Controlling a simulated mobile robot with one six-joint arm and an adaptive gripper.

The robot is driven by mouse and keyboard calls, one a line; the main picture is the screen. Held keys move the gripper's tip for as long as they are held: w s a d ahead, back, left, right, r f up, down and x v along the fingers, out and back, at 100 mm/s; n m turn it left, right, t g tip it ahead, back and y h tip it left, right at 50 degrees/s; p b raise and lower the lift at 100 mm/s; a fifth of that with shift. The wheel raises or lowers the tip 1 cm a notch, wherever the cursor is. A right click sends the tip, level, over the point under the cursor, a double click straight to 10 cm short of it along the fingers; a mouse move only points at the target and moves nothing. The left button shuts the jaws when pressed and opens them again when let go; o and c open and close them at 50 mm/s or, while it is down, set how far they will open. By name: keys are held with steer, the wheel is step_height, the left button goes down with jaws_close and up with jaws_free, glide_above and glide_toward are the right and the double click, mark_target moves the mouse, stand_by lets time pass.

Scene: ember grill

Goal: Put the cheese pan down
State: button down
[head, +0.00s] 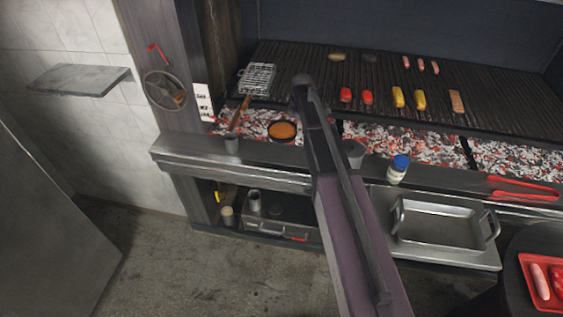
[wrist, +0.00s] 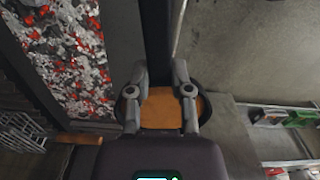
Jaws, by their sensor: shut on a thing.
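The cheese pan (head: 281,131) is a small round dark pan with orange contents. In the head view it shows just left of my arm, against the embers behind the steel ledge. In the wrist view the pan (wrist: 161,108) lies between the two fingers of my gripper (wrist: 161,90), which is shut on it. The pan looks level. My arm hides the gripper in the head view. I cannot tell whether the pan's underside touches anything.
The steel ledge (head: 290,153) runs along the ember bed (head: 390,143). A wire basket (head: 257,79) and several foods lie on the grill (head: 380,75). A steel tray (head: 440,243) sits lower right.

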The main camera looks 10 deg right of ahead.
steer(key=s+d+f+m+b, duration=0.2)
steer(key=s+f+b, duration=0.8)
steer(key=s+f, duration=0.2)
steer(key=shift+s+b, duration=0.2)
steer(key=shift+b, duration=0.2)
steer(key=b, duration=0.1)
glide_above(296, 159)
steer(key=s, duration=0.1)
steer(key=shift+s+d+f, duration=0.1)
steer(key=shift+s+f, duration=0.05)
steer(key=shift+f, duration=0.5)
steer(key=shift+w, duration=0.7)
steer(key=shift+f+b, duration=1.8)
steer(key=shift+b, duration=0.25)
steer(key=shift+f, duration=0.15)
steer(key=c, duration=0.5)
jaws_free()
steer(key=shift+c, duration=0.2)
